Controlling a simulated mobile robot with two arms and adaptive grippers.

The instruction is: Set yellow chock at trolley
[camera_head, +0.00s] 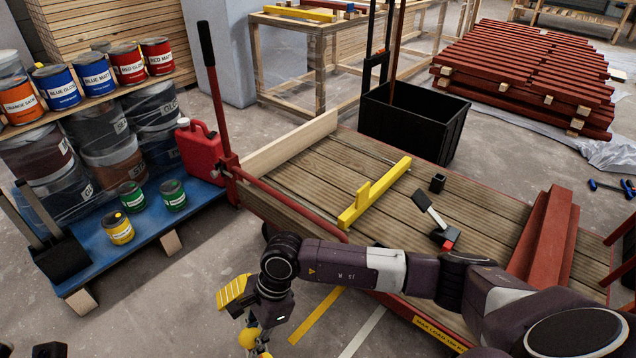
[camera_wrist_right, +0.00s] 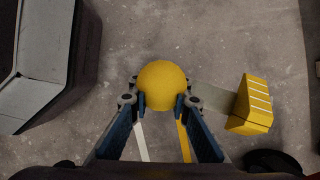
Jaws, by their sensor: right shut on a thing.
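The yellow chock (camera_head: 236,292) is a ridged wedge block off the floor beside the trolley's near left corner. In the right wrist view the chock (camera_wrist_right: 252,105) joins a yellow ball (camera_wrist_right: 162,85) by a grey bar. My right gripper (camera_wrist_right: 162,100) is shut around this ball, which also shows in the head view (camera_head: 248,338). The trolley (camera_head: 320,165) has a plank deck, a red frame and a tall red handle post at its left end. A dark wheel shows partly under its left corner; my right arm hides part of the near edge. My left gripper is not in view.
A yellow stripe (camera_head: 316,315) and a white stripe (camera_head: 362,331) mark the floor by the trolley. A blue pallet (camera_head: 150,222) with paint cans and a red jerrycan (camera_head: 200,150) stands left.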

